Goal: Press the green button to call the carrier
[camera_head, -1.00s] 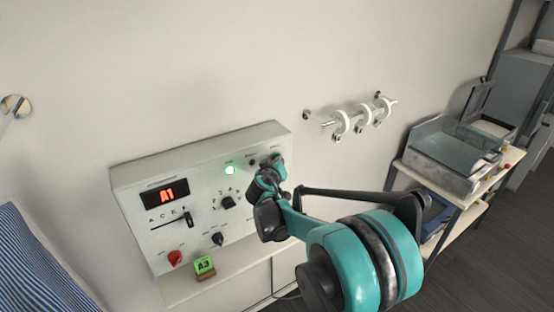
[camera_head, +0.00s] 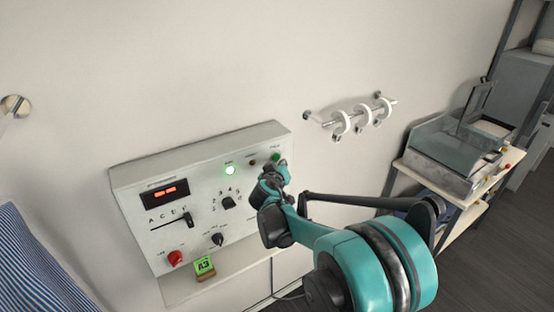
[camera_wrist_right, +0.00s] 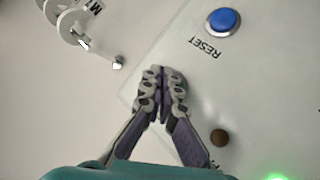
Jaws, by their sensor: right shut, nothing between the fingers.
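The green button (camera_head: 276,157) is at the upper right of the grey control panel (camera_head: 205,152). In the head view its upper part shows just above my right gripper (camera_head: 281,167). The right gripper is shut and empty, its fingertips close to the panel face; whether they touch the button I cannot tell. In the right wrist view the shut fingers (camera_wrist_right: 162,76) point at the panel and the green button does not show; they seem to cover its place. A lit green lamp (camera_head: 230,170) is left of the button, and the display (camera_head: 165,192) shows red dashes. My left gripper is not in view.
A blue RESET button (camera_wrist_right: 223,21) and a dark lamp (camera_wrist_right: 219,137) are near the fingers. A short rail with white hooks (camera_head: 360,117) is on the wall to the right. A green A3 tag (camera_head: 204,266) stands below the panel. A cart (camera_head: 460,165) stands right.

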